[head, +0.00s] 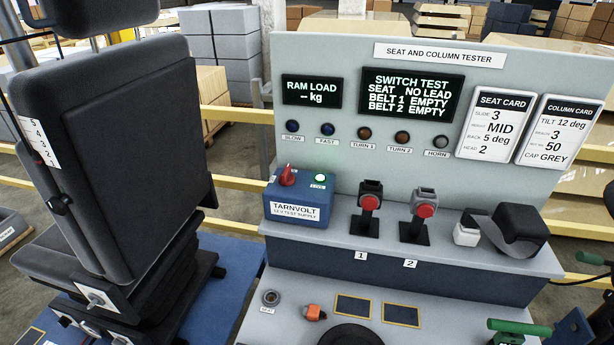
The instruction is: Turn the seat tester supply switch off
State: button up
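The seat tester supply is a blue box (298,207) labelled TARNVOLT, 12 V test supply, at the left end of the tester's shelf. On its top left is a red switch (287,176), standing up and leaning slightly. Beside it a green lamp (320,179) labelled LIVE glows. The tester panel (340,60) stands behind, with its screen (411,94) lit and reading SWITCH TEST, seat no lead, both belts empty. I cannot make out my gripper in this view.
A black seat (120,130) stands tall left of the box. Two red-buttoned belt buckles (369,200) (425,208) on stands are right of it, then a black cap-like part (518,228). A lower ledge in front holds an orange connector (313,312) and a green handle (520,327).

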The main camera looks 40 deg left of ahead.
aim_at(287, 178)
jog(key=u, duration=1.25)
jog(key=j+z, duration=0.1)
jog(key=k, duration=0.05)
